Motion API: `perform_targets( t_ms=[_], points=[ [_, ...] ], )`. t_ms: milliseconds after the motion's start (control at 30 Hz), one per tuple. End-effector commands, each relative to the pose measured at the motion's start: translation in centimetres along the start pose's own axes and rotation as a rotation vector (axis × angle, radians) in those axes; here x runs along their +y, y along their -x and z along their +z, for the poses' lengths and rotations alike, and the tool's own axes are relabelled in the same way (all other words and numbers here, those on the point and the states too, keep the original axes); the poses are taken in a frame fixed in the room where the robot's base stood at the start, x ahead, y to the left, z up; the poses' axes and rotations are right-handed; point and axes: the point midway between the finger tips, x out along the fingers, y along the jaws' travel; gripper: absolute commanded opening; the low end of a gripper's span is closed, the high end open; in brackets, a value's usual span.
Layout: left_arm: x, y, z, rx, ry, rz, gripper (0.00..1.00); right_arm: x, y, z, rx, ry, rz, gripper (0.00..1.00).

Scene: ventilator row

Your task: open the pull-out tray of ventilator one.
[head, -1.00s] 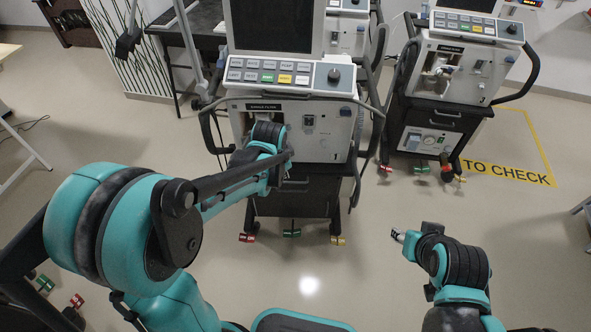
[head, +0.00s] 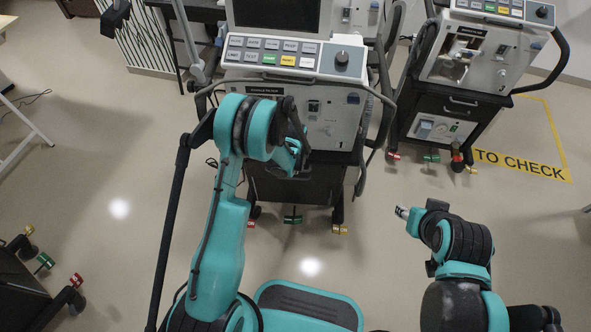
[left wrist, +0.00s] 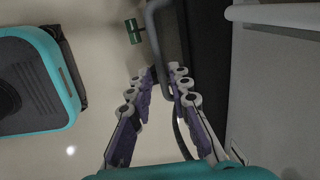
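Ventilator one (head: 335,128) stands in the centre of the head view, marked "1", on a dark cart. Its dark front (head: 300,190) is partly hidden by my left arm, and no open tray shows. My left gripper (head: 293,155) is in front of the cart, mostly hidden by the arm. In the left wrist view my left gripper (left wrist: 166,75) has its purple-padded fingers apart. A grey looped handle (left wrist: 155,22) on the dark front reaches between the fingertips; contact cannot be told. My right gripper (head: 402,212) is over bare floor, its fingers too small to read.
A second ventilator (head: 465,62) on a cart stands at the right, by a yellow "TO CHECK" floor marking (head: 520,163). Coloured caster pedals (head: 292,219) sit under ventilator one. Another cart base (head: 25,285) is at lower left. Floor in front is clear.

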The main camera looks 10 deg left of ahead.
Motion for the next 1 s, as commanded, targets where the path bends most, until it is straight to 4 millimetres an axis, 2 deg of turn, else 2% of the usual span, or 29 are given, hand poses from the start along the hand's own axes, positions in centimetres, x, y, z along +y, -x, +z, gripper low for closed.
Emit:
perform_targets(
  t_ms=[33, 133, 467, 533, 567, 1000],
  points=[
    [0.0, -0.9, 0.0, 0.000, 0.000, 0.000, 0.19, 0.0, -0.4, 0.3, 0.000, 0.000, 0.000, 0.40],
    [0.0, -1.7, 0.0, 0.000, 0.001, 0.000, 0.19, 0.0, -0.7, 0.5, 0.000, 0.000, 0.000, 0.40],
    [0.0, -2.0, 0.0, 0.000, 0.001, 0.000, 0.19, 0.0, -0.7, 0.5, 0.000, 0.000, 0.000, 0.40],
    [0.0, -2.0, 0.0, 0.000, 0.001, 0.000, 0.03, 0.0, -0.7, 0.5, 0.000, 0.000, 0.000, 0.40],
    [0.0, -2.0, 0.0, 0.000, 0.001, 0.000, 0.00, 0.0, -0.7, 0.5, 0.000, 0.000, 0.000, 0.40],
    [0.0, -2.0, 0.0, 0.000, 0.001, 0.001, 0.00, 0.0, -0.7, 0.5, 0.000, 0.000, 0.000, 0.40]
  ],
)
